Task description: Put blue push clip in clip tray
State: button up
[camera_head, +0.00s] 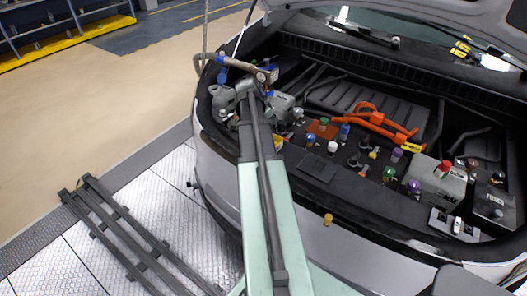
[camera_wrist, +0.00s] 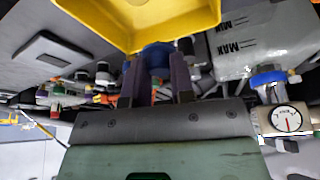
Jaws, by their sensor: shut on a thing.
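My gripper (camera_wrist: 157,64) is shut on the blue push clip (camera_wrist: 157,50), which shows between its two dark fingers in the wrist view. The fingers partly hide the clip. A yellow tray (camera_wrist: 126,42), seemingly the clip tray, fills the top of the wrist view. The clip appears right at the tray's near edge in the picture; I cannot tell whether they touch. In the head view my arm reaches over the left corner of the engine bay, and the held clip cannot be made out clearly.
The engine bay is crowded with coloured caps, an orange cable (camera_head: 375,122), a fuse box (camera_head: 494,208) and a white-capped fitting (camera_head: 332,147). A translucent reservoir (camera_wrist: 262,42) and a round gauge (camera_wrist: 287,120) are at the right in the wrist view. Open floor (camera_head: 95,130) lies left.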

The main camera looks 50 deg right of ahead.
notch_tip(320, 180, down, 6)
jog(key=b, duration=0.4)
jog(key=shift+r, duration=0.4)
jog(key=shift+f, duration=0.2)
jog(key=o, duration=0.8)
jog(key=shift+r, duration=0.1)
jog(key=shift+r, duration=0.25)
jog(key=p+v, duration=1.1)
jog(key=shift+a+r, duration=0.25)
jog(key=shift+r, duration=0.05)
